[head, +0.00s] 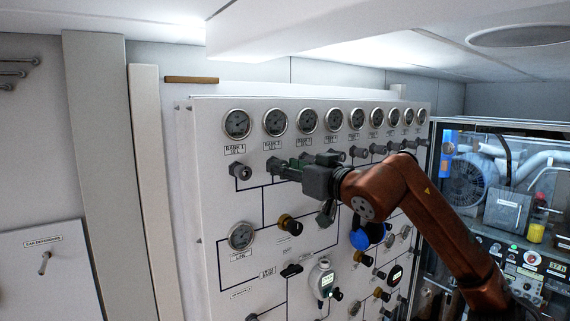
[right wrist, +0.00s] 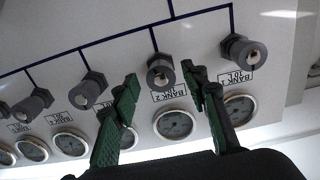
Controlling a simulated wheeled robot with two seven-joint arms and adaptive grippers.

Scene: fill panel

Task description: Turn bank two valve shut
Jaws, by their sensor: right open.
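The bank two valve (right wrist: 160,70) is a grey knob with a pale centre on the white panel, beside the label BANK 2 and its gauge in the right wrist view. That gauge (head: 275,122) also shows in the head view, above the label. My right gripper (head: 284,167) has green fingers and is at the panel below the bank two gauge, where it covers most of the valve. In the right wrist view its fingers (right wrist: 160,74) are apart, one on each side of the knob. I cannot tell whether they touch it. My left gripper is not in view.
The bank one valve (head: 240,172) sits close to the left of my right gripper. More bank valves (head: 361,152) run to the right. Below are a round gauge (head: 241,236), a brass knob (head: 290,225) and a blue knob (head: 360,239). A glass-fronted cabinet (head: 500,195) stands at right.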

